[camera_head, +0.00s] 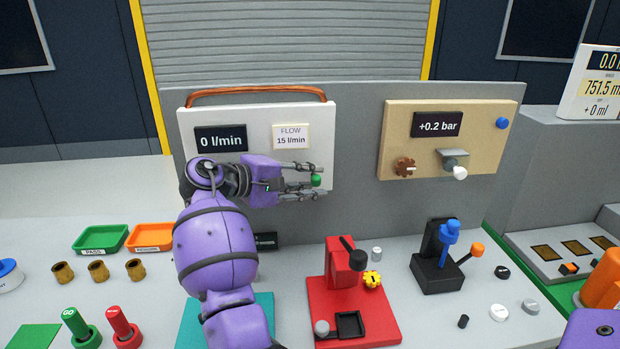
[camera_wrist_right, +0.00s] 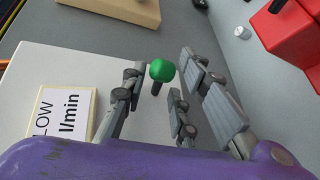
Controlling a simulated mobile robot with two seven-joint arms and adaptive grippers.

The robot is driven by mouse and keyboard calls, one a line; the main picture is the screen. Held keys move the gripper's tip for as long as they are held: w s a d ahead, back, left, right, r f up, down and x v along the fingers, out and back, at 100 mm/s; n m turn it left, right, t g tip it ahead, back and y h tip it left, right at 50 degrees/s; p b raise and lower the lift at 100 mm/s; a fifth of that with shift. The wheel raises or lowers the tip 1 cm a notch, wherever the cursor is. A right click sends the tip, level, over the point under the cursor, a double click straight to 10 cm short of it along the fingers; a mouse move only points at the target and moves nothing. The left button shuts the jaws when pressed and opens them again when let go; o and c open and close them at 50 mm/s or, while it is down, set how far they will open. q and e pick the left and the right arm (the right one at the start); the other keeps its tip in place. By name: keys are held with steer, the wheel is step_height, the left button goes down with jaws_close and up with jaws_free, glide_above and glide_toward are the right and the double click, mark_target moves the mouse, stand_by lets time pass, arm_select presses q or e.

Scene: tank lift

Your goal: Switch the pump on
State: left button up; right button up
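The white pump panel (camera_head: 255,118) stands upright on a grey back wall. Its black display (camera_head: 220,138) reads 0 l/min and its label (camera_head: 291,136) reads FLOW 15 l/min. A green-tipped switch (camera_head: 316,181) sits at the panel's lower right; in the right wrist view its green tip (camera_wrist_right: 162,70) stands on a short dark stem. My right gripper (camera_head: 308,181) is open at the switch. In the wrist view the green tip lies in the gap between the fingers, with space visible on both sides. I cannot tell whether any finger touches it. My left gripper is not in view.
A beige panel (camera_head: 470,112) with a +0.2 bar display, a brown knob and a white-tipped tap is at the right. Below stand a red stand (camera_head: 345,280) and a black lever block (camera_head: 436,265). Green (camera_head: 100,239) and orange trays (camera_head: 150,237) lie left of my arm.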

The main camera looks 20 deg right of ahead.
steer(key=shift+d, duration=0.1)
jaws_close()
steer(key=shift+s+f+m+t+h, duration=0.1)
steer(key=shift+f+m+t+h, duration=0.2)
steer(key=shift+m, duration=0.2)
jaws_free()
steer(key=v, duration=1.2)
